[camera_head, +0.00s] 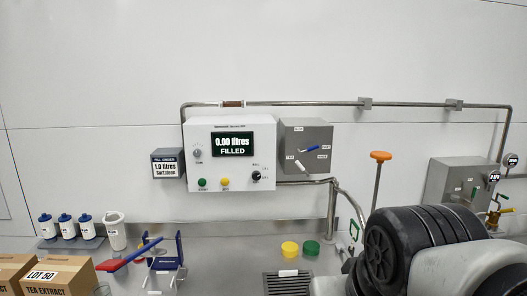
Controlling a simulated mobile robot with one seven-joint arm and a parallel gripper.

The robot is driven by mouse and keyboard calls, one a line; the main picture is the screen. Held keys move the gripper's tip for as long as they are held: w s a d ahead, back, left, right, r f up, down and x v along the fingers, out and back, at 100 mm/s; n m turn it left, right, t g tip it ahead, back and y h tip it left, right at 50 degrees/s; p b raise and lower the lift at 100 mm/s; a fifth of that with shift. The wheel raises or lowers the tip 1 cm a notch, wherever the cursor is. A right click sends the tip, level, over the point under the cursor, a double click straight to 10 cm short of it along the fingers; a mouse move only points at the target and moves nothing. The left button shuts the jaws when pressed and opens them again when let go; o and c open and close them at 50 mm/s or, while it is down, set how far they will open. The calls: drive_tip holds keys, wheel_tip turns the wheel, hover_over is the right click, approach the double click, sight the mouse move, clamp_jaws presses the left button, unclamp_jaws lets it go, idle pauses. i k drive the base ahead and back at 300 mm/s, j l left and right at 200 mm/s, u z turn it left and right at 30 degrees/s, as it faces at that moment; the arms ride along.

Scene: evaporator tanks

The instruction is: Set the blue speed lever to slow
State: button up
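The blue speed lever (310,149) is on the front of a grey control box (292,137) on the wall, right of the filler panel. Its blue handle points right and slightly up, its end close to a small label (326,147). Another small label (298,129) is above the lever. Both labels are too small to read with certainty. A second lever with a pale handle (301,166) is lower on the same box. My arm's dark and grey links fill the lower right. My gripper's fingers do not show.
The white filler panel (215,160) reads 0.00 litres, FILLED. A steel pipe (333,210) stands below the box, and an orange-topped rod (380,156) stands to its right. Yellow (290,249) and green (311,248) caps, a blue stand (165,262) and cartons (55,276) are below.

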sight(315, 147)
drive_tip(key=i+l+u, duration=0.35)
drive_tip(key=l, duration=0.3)
drive_tip(key=i+l+u, duration=0.15)
drive_tip(key=i+u, duration=0.2)
drive_tip(key=k+l+z, duration=0.15)
drive_tip(key=i+l, duration=0.05)
